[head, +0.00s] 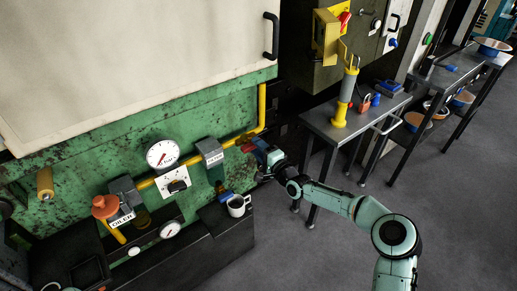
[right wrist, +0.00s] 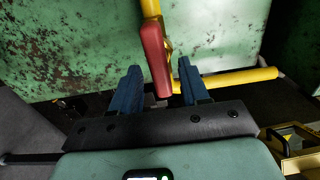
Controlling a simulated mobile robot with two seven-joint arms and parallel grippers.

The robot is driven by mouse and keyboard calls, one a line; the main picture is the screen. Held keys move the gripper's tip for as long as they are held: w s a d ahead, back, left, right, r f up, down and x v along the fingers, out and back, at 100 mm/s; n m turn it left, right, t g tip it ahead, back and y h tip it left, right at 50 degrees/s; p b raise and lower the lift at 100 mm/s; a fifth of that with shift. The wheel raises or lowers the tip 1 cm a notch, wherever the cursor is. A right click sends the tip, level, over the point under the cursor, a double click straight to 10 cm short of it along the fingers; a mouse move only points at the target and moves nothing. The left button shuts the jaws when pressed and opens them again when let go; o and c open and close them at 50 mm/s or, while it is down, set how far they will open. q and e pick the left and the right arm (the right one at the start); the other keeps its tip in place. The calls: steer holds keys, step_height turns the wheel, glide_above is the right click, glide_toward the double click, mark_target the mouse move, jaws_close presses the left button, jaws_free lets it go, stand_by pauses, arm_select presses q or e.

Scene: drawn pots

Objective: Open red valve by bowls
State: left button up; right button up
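A red valve handle (head: 245,139) sits on the yellow pipe (head: 261,108) along the green machine. In the right wrist view the red handle (right wrist: 155,58) hangs down from the yellow pipe. My right gripper (head: 261,152) is at this handle. In the right wrist view its blue fingers (right wrist: 160,82) are apart, with the handle's lower end between them and a gap on each side. Contact is not visible. A blue-rimmed bowl (head: 492,46) stands on the far right table, with other bowls (head: 416,121) lower down, well away from this handle. My left gripper is not in view.
Gauges (head: 162,154) and a grey box (head: 210,152) line the pipe. A metal table (head: 352,126) holds a yellow-based tool and a red padlock. The grey floor (head: 330,255) around my arm is clear.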

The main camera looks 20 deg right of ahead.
steer(key=shift+s, duration=0.1)
steer(key=v, duration=1.3)
steer(key=shift+s, duration=0.1)
steer(key=s+a+f+n+g+p, duration=0.2)
steer(key=s+a+f+g, duration=0.35)
steer(key=s+f, duration=0.4)
steer(key=s+a+f+n+g+p, duration=0.2)
steer(key=s+a+f+g+p, duration=0.3)
steer(key=f, duration=0.8)
arm_select(q)
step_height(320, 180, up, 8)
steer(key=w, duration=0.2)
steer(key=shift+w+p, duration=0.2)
steer(key=shift+p, duration=0.25)
arm_select(e)
steer(key=s+f+n+g+h, duration=0.1)
steer(key=s+f+n+g, duration=0.2)
steer(key=s, duration=0.9)
steer(key=s+a+f+n+g+h, duration=0.1)
steer(key=s+f+n+g, duration=0.2)
steer(key=s, duration=0.9)
steer(key=shift+a+f+g+h, duration=0.3)
steer(key=shift+f+g, duration=0.05)
steer(key=shift+g, duration=0.4)
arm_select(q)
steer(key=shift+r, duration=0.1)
